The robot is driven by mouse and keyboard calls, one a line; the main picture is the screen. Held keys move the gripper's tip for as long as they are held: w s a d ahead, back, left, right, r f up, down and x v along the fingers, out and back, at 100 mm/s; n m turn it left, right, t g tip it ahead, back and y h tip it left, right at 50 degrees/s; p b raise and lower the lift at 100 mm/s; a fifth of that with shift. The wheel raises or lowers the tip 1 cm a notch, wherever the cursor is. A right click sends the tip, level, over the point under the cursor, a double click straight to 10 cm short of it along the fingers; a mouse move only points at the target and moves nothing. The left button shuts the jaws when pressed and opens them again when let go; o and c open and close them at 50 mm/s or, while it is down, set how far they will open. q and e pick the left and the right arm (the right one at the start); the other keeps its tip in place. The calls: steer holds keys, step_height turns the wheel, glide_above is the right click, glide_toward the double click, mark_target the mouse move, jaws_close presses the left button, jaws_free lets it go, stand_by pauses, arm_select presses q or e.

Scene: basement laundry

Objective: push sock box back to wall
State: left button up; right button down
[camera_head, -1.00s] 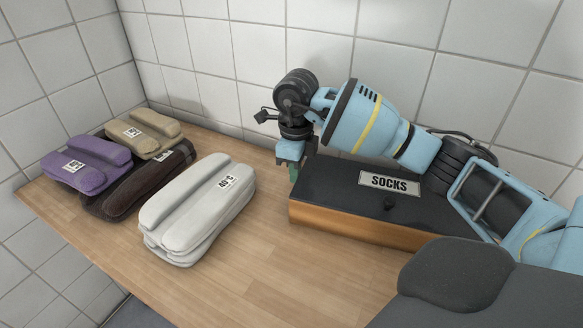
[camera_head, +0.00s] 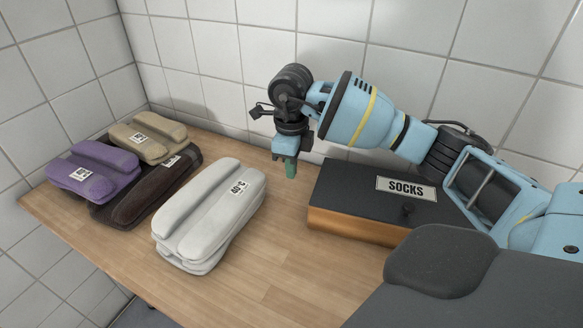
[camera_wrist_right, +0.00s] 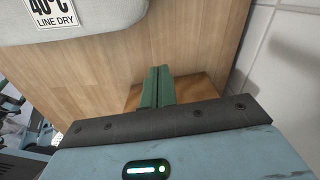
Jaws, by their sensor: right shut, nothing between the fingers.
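The sock box (camera_head: 343,192) has a black lid with a SOCKS label, a small dark knob and an orange-brown wooden front. It lies flat on the table at the right of the head view, close to the tiled wall. My right arm hides part of its back edge, so I cannot tell whether it touches the wall. My right gripper (camera_head: 290,169) points down, shut and empty, just left of the box's back left corner and apart from it. Its green fingertips (camera_wrist_right: 157,88) are together in the right wrist view, with orange-brown wood (camera_wrist_right: 198,84) behind them. My left gripper is out of view.
A stack of white towels (camera_head: 207,225) stands left of the box, with bare tabletop (camera_head: 275,245) between. Purple (camera_head: 95,172), beige (camera_head: 150,133) and dark brown (camera_head: 140,195) folded towels lie at the far left. Tiled walls (camera_head: 215,50) border the table behind and left.

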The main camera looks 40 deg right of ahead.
step_height(320, 180, up, 8)
steer(key=s, duration=0.1)
steer(key=shift+d+r+p, duration=0.15)
steer(key=shift+d+p, duration=0.1)
steer(key=shift+p, duration=0.05)
steer(key=shift+r, duration=0.1)
